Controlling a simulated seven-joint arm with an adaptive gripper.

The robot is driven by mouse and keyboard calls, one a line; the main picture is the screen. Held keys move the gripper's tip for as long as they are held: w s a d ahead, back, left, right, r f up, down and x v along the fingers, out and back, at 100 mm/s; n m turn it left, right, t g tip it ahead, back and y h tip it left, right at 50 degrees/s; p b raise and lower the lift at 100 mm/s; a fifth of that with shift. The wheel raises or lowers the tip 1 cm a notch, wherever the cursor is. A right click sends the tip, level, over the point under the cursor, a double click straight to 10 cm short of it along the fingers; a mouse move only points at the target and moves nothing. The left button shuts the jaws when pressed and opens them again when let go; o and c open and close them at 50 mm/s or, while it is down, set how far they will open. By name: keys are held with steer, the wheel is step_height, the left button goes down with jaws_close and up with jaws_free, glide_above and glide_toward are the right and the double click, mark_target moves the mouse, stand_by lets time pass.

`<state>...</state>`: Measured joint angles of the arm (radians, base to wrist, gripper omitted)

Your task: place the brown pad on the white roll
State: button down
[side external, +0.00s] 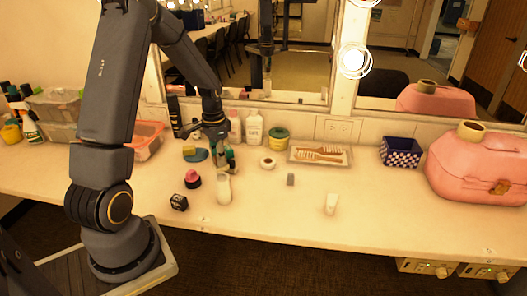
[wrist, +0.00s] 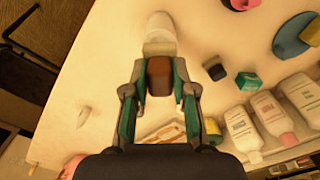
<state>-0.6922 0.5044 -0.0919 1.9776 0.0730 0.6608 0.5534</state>
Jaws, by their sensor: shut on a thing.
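The brown pad (wrist: 159,74) is between the two fingers of my gripper (wrist: 161,82) in the wrist view, and the gripper is shut on it. In the side external view my gripper (side external: 224,163) is low over the counter, just behind a standing white cylinder (side external: 223,189). The pad cannot be made out there. A low white roll (side external: 268,162) with a dark centre lies flat on the counter, to the right of my gripper and apart from it. I cannot make out this roll for certain in the wrist view. A white rounded object (wrist: 160,34) shows beyond the pad there.
White bottles (side external: 253,126) and a green-lidded jar (side external: 278,138) stand along the mirror. A brush tray (side external: 340,157) is right of the roll. A small grey block (side external: 290,180) and a white tube (side external: 331,204) stand nearer the front. The counter between them is clear.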

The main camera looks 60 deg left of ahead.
steer(key=shift+f, duration=1.55)
steer(key=shift+f, duration=0.1)
steer(key=shift+f, duration=0.1)
steer(key=c, duration=0.9)
jaws_free()
steer(key=shift+c, duration=0.2)
